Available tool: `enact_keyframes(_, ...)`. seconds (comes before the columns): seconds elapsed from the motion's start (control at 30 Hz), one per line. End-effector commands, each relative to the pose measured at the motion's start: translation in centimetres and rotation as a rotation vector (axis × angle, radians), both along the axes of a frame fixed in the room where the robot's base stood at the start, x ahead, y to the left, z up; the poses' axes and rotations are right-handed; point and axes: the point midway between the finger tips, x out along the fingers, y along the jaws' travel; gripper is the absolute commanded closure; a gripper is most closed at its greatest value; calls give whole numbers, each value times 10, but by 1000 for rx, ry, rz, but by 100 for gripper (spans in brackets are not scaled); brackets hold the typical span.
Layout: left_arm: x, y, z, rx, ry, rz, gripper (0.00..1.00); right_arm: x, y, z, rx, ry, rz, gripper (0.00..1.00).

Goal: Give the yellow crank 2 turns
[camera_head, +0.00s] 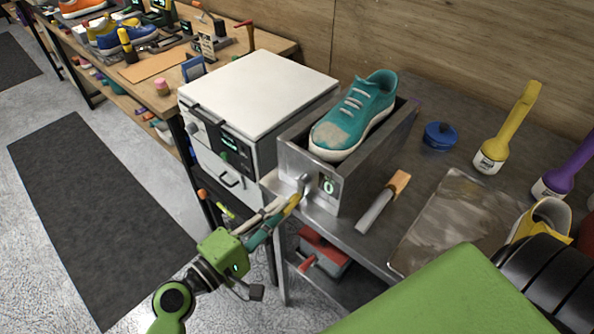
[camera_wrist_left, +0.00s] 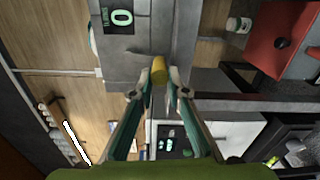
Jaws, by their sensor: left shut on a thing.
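The yellow crank handle (camera_head: 293,202) sticks out from the front of a grey metal box (camera_head: 349,191), beside a small display (camera_head: 328,186) that reads 0. A teal sneaker (camera_head: 353,114) with a dirty toe rests in the top of the box. My left gripper (camera_head: 284,209) is shut on the crank handle from the front left. In the left wrist view the yellow handle (camera_wrist_left: 158,70) sits between the fingertips (camera_wrist_left: 154,88), and the display (camera_wrist_left: 121,17) also reads 0. The fingers partly hide the handle. My right gripper is not in view.
A white-topped cabinet (camera_head: 258,92) stands left of the box. A red-lidded box (camera_head: 322,250) sits on the lower shelf.

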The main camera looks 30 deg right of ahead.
Motion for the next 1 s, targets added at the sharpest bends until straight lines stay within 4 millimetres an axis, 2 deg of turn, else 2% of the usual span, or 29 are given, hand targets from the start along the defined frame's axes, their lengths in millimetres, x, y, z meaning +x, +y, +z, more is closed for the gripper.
enact_keyframes(0.13, 9, 3, 8, -10, -5, 4, 92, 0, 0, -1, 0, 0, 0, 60)
enact_keyframes(0.5, 11, 3, 14, -16, -7, 2, 91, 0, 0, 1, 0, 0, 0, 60)
enact_keyframes(0.87, 20, 5, 29, -19, -7, -1, 77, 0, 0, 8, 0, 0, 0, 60)
enact_keyframes(1.0, 20, 5, 29, -19, -6, -2, 81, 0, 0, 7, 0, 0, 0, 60)
